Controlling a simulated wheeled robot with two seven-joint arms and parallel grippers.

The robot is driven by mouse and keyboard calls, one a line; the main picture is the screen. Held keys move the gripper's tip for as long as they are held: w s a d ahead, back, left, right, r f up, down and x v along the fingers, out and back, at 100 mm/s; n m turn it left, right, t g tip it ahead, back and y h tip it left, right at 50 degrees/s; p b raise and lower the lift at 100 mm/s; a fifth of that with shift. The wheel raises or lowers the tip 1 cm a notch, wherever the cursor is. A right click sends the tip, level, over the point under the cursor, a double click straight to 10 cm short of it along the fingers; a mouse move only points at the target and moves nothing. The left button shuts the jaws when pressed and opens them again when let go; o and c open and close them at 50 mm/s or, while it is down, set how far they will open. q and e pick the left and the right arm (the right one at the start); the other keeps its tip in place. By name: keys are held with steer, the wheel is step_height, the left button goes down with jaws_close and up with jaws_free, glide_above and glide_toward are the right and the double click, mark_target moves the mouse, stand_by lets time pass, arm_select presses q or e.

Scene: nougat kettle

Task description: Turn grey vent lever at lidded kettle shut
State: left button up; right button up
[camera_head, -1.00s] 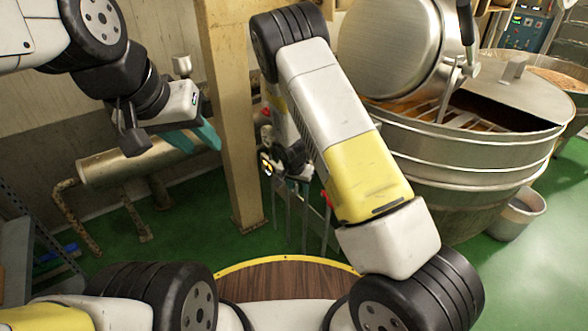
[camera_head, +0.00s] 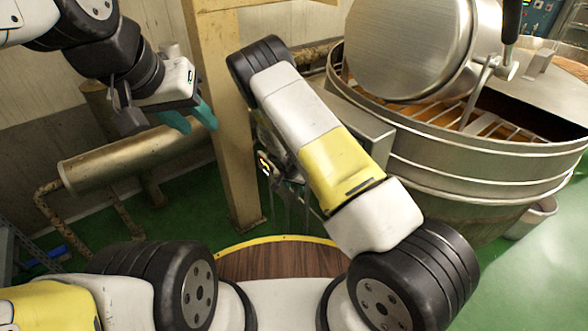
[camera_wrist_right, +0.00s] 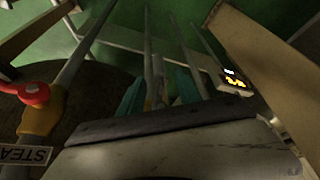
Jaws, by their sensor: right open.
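The large steel kettle (camera_head: 440,150) stands at the right in the head view, with its round lid (camera_head: 405,45) tilted up. I cannot make out the grey vent lever for certain in either view. In the right wrist view, my right gripper (camera_wrist_right: 158,92) is open. Its teal fingers are on either side of a thin upright pipe (camera_wrist_right: 149,70); I cannot tell whether they touch it. In the head view my own arm mostly hides this gripper. My left gripper (camera_head: 192,118) is open and empty, in the air left of the post.
A red lever (camera_wrist_right: 34,93) on a brass valve, with a label starting "STEA" (camera_wrist_right: 22,154), is at the left of the wrist view. A small lit display (camera_wrist_right: 235,80) is at the right. A beige post (camera_head: 232,160) and a horizontal tank (camera_head: 125,155) stand beyond my arms.

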mark_target(296, 189)
steer(key=shift+x, duration=2.35)
steer(key=shift+c, duration=0.4)
jaws_close()
